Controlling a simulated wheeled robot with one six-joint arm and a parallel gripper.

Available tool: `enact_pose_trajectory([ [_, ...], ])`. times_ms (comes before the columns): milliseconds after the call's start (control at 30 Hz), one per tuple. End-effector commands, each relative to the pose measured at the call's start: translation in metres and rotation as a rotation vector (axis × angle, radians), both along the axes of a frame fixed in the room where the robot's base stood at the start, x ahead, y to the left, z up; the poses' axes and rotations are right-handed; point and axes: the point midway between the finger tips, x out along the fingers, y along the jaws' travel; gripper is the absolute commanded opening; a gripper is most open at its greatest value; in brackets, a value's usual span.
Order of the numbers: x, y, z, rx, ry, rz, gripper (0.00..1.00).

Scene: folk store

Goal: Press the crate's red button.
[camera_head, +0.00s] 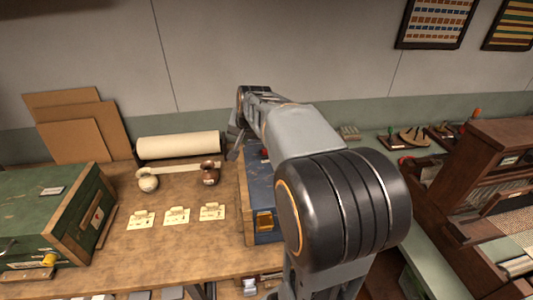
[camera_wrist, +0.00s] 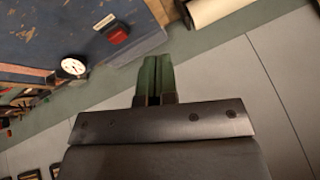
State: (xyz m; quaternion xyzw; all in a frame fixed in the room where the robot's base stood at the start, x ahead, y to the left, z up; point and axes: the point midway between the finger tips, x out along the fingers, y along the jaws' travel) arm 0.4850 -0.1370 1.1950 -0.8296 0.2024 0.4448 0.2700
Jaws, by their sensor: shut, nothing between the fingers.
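The blue crate (camera_head: 262,186) stands on the wooden bench, partly hidden behind my arm. In the wrist view its worn blue face (camera_wrist: 40,30) fills the upper left. The red button (camera_wrist: 117,34) sits on that face on a dark base, and a bit of red also shows beside my arm in the head view (camera_head: 265,153). My gripper (camera_wrist: 155,62) is shut and empty. In the wrist view its green-and-dark fingertips are to the right of and below the button, apart from it in the picture. The gap in depth is hard to judge.
A round white gauge (camera_wrist: 72,67) is beside the button. A green crate (camera_head: 50,215) stands at the left. Two small pots (camera_head: 148,180) (camera_head: 210,173), paper tags (camera_head: 176,215) and a paper roll (camera_head: 178,145) lie between the crates. A wooden loom-like frame (camera_head: 490,160) is at the right.

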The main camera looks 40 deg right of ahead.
Motion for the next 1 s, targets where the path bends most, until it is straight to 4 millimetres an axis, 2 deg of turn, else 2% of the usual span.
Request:
enact_pose_trajectory([
  [33,0.015,-0.022,-0.006,0.019,-0.014,-0.060,0.00],
  [200,0.047,-0.078,-0.015,0.071,-0.067,-0.217,0.00],
  [400,0.064,-0.120,-0.024,0.105,-0.108,-0.326,0.00],
  [600,0.069,-0.136,-0.028,0.118,-0.125,-0.365,0.00],
  [1000,0.070,-0.137,-0.028,0.119,-0.125,-0.367,0.00],
])
